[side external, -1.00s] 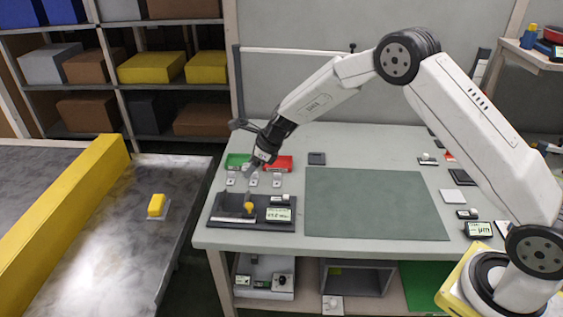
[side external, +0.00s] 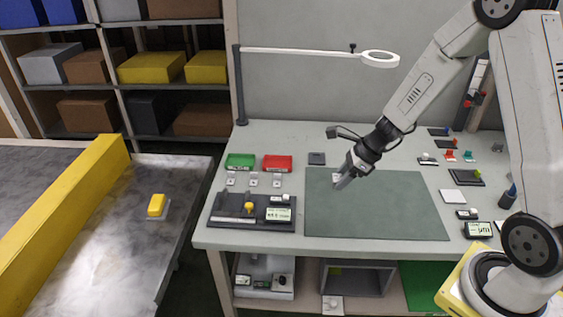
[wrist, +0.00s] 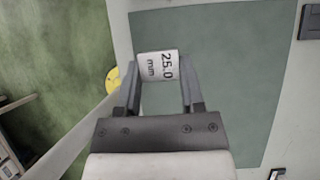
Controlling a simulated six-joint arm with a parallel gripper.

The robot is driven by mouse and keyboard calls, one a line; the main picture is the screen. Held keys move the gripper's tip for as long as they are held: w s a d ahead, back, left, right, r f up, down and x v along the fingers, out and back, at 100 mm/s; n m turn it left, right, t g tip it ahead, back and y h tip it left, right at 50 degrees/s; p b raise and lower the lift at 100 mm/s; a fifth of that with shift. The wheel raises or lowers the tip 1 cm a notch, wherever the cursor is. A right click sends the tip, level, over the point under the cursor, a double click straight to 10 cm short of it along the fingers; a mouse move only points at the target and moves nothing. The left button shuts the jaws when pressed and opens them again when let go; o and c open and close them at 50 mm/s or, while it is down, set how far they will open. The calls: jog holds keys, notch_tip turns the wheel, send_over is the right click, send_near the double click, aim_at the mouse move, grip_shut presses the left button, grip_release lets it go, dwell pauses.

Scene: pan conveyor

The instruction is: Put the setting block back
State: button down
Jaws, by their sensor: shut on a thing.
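My gripper (side external: 342,181) is over the upper left part of the green mat (side external: 400,215) in the side view. In the wrist view my gripper (wrist: 160,85) is shut on a pale setting block (wrist: 158,66) marked "25.0 mm". The block sits between the fingertips, its printed face toward the camera. In the side view the block is too small to make out clearly. The mat (wrist: 230,60) lies below it in the wrist view, and the block appears held above the mat.
A dark gauge fixture (side external: 225,212) with a yellow knob and display stands left of the mat. Green (side external: 240,161) and red (side external: 277,163) bins stand behind it. A magnifier lamp (side external: 380,59) overhangs the back. A white square plate (side external: 453,196) and a dark tray (side external: 462,178) lie right of the mat.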

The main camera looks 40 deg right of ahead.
jog(key=s, duration=0.9)
jog(key=shift+s+d+r, duration=0.15)
jog(key=shift+d+r, duration=0.15)
jog(key=shift+d, duration=0.05)
send_near(324, 205)
jog(key=a, duration=0.3)
jog(key=shift+w+f, duration=0.3)
jog(key=shift+w, duration=0.05)
jog(key=shift+w+d+f, duration=0.15)
jog(key=shift+w+f, duration=0.4)
jog(key=shift+f, duration=0.1)
jog(key=shift+w+f, duration=0.25)
jog(key=shift+f, duration=1.5)
